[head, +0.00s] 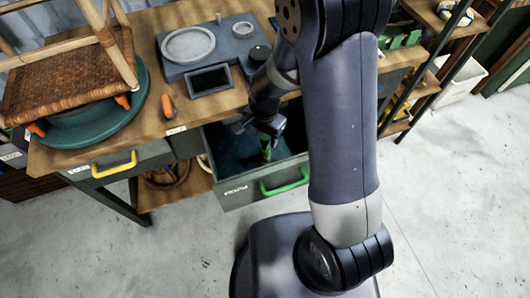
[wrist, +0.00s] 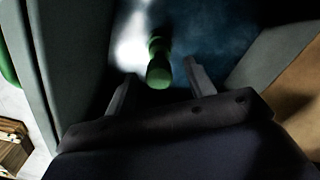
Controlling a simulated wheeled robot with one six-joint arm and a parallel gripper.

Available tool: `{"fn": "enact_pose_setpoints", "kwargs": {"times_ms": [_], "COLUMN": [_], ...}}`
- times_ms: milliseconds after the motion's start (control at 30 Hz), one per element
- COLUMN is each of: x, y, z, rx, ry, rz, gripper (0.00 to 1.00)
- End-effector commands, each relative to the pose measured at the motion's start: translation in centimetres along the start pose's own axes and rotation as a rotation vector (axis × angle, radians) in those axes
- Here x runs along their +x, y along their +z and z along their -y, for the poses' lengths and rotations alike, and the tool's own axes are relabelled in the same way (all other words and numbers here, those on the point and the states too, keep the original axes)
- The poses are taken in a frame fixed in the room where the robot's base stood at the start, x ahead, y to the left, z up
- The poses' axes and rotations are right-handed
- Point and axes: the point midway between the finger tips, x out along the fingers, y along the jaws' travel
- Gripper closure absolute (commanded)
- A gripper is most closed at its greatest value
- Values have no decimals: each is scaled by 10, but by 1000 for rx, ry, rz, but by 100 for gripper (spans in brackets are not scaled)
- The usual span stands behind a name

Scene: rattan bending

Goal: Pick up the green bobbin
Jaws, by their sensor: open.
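The green bobbin (wrist: 159,66) stands in the open drawer (head: 230,196), which has a dark blue bottom. In the head view the bobbin (head: 265,150) shows just below my gripper, partly hidden by it. In the wrist view its rounded green end lies between and a little beyond my two fingers. My gripper (wrist: 157,82) is open and empty, with a finger on each side of the bobbin's line. I cannot tell whether either finger touches it. In the head view my gripper (head: 262,128) reaches down into the drawer.
The drawer's walls and its green handle (head: 285,182) stand close around my gripper. The wooden workbench (head: 145,130) above holds a grey scale-like device (head: 215,45), an orange-handled tool (head: 168,107) and a woven stool (head: 70,80) on a green turntable. A closed drawer with a yellow handle (head: 114,166) is at left.

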Motion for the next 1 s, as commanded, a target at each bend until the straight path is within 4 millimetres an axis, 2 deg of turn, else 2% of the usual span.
{"fn": "enact_pose_setpoints", "kwargs": {"times_ms": [100, 200, 500, 1000], "x": [18, 26, 29, 29], "y": [1, 0, 0, 0], "z": [-2, -2, -1, -1], "rx": [0, 0, 0, 0], "ry": [4, 3, 0, 0], "rz": [3, 2, 0, 0], "gripper": [49, 49, 49, 89]}}
